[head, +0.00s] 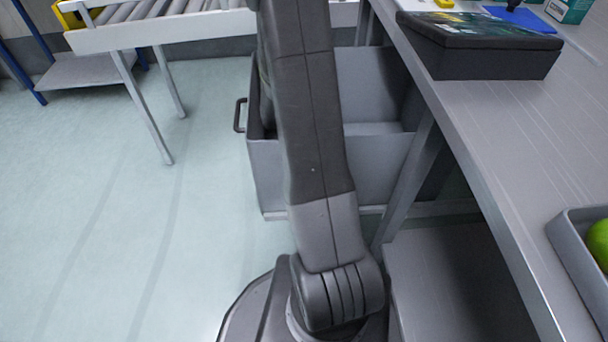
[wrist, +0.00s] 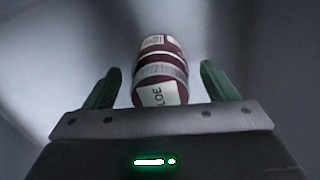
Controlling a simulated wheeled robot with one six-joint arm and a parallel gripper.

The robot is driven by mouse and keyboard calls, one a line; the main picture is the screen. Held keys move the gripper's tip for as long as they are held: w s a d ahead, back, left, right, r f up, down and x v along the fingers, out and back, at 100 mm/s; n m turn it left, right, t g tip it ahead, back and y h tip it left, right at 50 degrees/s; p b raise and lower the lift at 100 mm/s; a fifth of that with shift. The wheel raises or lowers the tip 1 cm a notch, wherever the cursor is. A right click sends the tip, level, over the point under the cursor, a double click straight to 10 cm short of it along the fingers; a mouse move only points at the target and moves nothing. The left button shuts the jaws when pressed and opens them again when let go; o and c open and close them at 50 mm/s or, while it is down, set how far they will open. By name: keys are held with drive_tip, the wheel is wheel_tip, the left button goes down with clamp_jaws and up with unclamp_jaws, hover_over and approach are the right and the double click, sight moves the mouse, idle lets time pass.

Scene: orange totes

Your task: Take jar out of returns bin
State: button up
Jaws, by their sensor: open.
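The jar (wrist: 160,72) is dark red with white label bands and shows in the wrist view, ahead of my gripper and between the lines of its fingers. My gripper (wrist: 157,85) has two green fingers spread apart, one on each side of the jar, with gaps showing on both sides. I cannot tell how deep the jar sits between them. The grey returns bin (head: 385,165) stands beside the table in the head view. My arm reaches over it and hides part of its inside. The jar and gripper are hidden in the head view.
A grey metal table (head: 510,130) runs along the right, with a dark box (head: 485,50) near its left edge. A grey tray (head: 580,260) holds a green fruit (head: 598,243). A roller conveyor (head: 150,32) stands at the upper left. The floor (head: 130,240) at left is clear.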

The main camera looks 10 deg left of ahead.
drive_tip(key=shift+r, duration=0.1)
drive_tip(key=c, duration=1.3)
